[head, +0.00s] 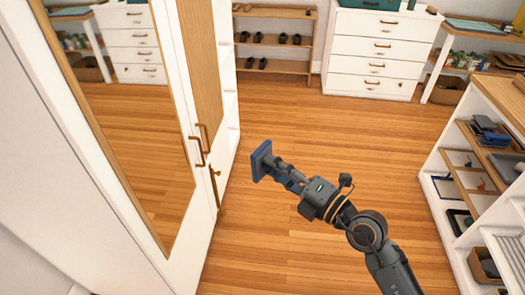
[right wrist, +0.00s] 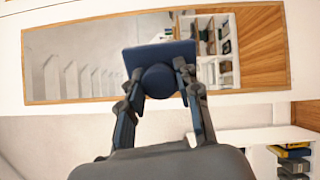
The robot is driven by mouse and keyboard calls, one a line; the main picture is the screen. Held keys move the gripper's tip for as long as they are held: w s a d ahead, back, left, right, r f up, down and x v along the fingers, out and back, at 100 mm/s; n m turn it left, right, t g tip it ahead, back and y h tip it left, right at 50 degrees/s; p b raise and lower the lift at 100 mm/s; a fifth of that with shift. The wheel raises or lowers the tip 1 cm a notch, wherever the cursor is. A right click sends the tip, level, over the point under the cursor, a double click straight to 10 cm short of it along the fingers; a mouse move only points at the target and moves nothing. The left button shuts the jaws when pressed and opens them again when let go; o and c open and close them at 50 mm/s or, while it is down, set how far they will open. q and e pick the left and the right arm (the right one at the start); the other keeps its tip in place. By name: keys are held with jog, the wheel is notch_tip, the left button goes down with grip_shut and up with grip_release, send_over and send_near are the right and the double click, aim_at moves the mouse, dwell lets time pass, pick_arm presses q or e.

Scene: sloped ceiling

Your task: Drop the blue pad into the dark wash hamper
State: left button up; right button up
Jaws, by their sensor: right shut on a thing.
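The blue pad (head: 261,161) is a flat dark blue square, held at the end of my right arm over the wooden floor. My right gripper (head: 277,167) is shut on it. In the right wrist view the pad (right wrist: 160,55) has a round dark knob on its near face, and the two fingers of the gripper (right wrist: 158,82) close on either side of that knob. I cannot make out a dark wash hamper in either view. My left gripper is not in view.
A white wardrobe (head: 188,235) with a mirror door (head: 125,110) stands close on the left. White shelving (head: 450,205) with trays lines the right. A shoe rack (head: 273,50) and white drawers (head: 377,55) stand at the back. The wooden floor (head: 330,130) between them is clear.

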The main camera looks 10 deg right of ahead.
jog(key=s+d+f+m+t+h, duration=0.3)
jog(key=s+d+m+h, duration=0.4)
jog(key=s+h, duration=0.3)
jog(key=shift+s+f+t+h, duration=0.35)
jog(key=shift+s+f, duration=0.45)
jog(key=shift+s, duration=0.35)
jog(key=shift+f, duration=0.2)
